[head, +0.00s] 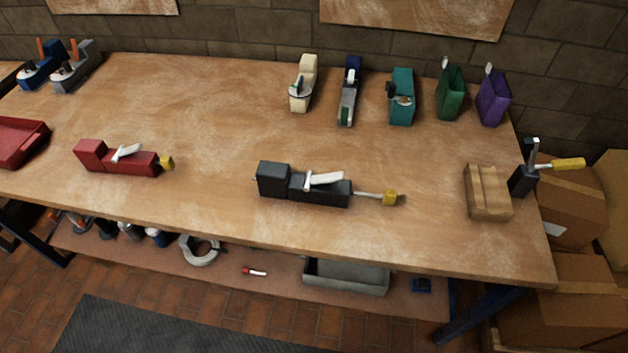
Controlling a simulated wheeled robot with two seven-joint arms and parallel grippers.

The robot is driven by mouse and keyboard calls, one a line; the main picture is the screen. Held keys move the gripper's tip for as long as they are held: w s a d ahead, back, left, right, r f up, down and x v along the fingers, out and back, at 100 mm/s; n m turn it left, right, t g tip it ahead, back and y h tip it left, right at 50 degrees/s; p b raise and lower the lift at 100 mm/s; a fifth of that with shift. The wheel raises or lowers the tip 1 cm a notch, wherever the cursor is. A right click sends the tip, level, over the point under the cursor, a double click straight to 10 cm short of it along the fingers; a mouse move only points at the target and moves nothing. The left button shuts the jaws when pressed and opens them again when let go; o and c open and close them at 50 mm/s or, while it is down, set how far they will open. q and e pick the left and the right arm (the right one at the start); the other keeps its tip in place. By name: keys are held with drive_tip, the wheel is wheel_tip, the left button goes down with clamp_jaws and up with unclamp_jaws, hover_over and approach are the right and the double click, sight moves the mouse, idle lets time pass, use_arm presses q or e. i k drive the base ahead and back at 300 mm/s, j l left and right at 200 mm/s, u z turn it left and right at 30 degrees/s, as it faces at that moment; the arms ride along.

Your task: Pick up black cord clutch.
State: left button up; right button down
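Neither of my grippers shows in the head view, so nothing is seen touching the black clutch.
Several coloured devices, including a cream one (306,70) and a teal one (402,110), stand along the back. A wooden block (487,195) and a black tool with yellow handle (522,181) are at right. A red tray (20,145) is at left. The bench around the black clutch is clear.

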sight(275, 179)
drive_tip(key=z, duration=1.55)
drive_tip(key=k+j, duration=0.2)
drive_tip(key=j, duration=0.2)
drive_tip(key=k+j, duration=0.2)
drive_tip(key=j, duration=0.15)
drive_tip(key=k+j, duration=0.2)
drive_tip(key=j, duration=0.2)
drive_tip(key=k+j, duration=0.2)
drive_tip(key=j, duration=0.2)
